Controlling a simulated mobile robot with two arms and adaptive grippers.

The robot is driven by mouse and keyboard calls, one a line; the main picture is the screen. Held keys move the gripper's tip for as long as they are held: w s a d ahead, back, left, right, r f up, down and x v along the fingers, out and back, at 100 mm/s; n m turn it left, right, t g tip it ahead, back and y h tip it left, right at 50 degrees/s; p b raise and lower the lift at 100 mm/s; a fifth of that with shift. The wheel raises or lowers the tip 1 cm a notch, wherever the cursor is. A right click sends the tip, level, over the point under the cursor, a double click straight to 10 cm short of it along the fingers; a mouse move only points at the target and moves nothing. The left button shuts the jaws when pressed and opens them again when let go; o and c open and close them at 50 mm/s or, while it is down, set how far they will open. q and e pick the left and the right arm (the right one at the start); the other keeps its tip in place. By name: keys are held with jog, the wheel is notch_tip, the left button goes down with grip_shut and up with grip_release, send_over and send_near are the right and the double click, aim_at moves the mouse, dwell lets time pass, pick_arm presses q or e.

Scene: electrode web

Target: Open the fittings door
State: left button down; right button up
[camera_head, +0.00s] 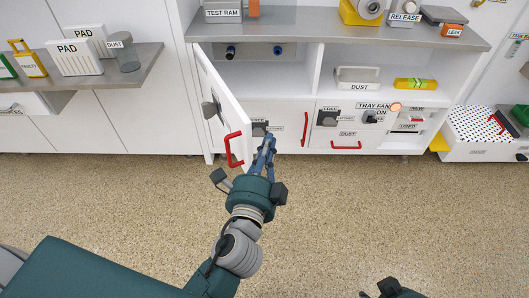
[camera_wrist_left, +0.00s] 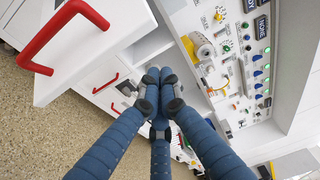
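A white door (camera_head: 222,102) stands swung outward from the left compartment of the white cabinet. Its red handle (camera_head: 232,150) is near the door's lower free edge; door (camera_wrist_left: 95,50) and handle (camera_wrist_left: 60,35) also show in the left wrist view. The opened compartment holds a dark fitting (camera_head: 231,51) and a blue-ended one (camera_head: 277,50). My left gripper (camera_head: 266,145) is just right of the door's free edge, apart from the handle. In the left wrist view its fingertips (camera_wrist_left: 158,76) are together with nothing visible between them. Only a dark piece of my right arm shows at the bottom edge.
Right of the opened compartment, a shelf holds a DUST box (camera_head: 357,78) and a yellow level (camera_head: 415,84). A perforated white case (camera_head: 478,125) stands at right. The speckled floor (camera_head: 340,215) in front is clear.

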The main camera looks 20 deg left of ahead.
pick_arm(q)
jog(key=w, duration=0.5)
jog(key=shift+s+a, duration=0.7)
jog(key=shift+a, duration=0.15)
jog(key=shift+s+a, duration=0.65)
jog(key=shift+a, duration=0.2)
pick_arm(e)
jog(key=shift+w+a+r+t, duration=0.1)
jog(key=shift+w+r+t, duration=0.05)
jog(key=shift+w, duration=0.25)
jog(key=shift+w+a+r+t, duration=0.1)
jog(key=shift+w+t, duration=0.05)
jog(key=shift+w, duration=0.2)
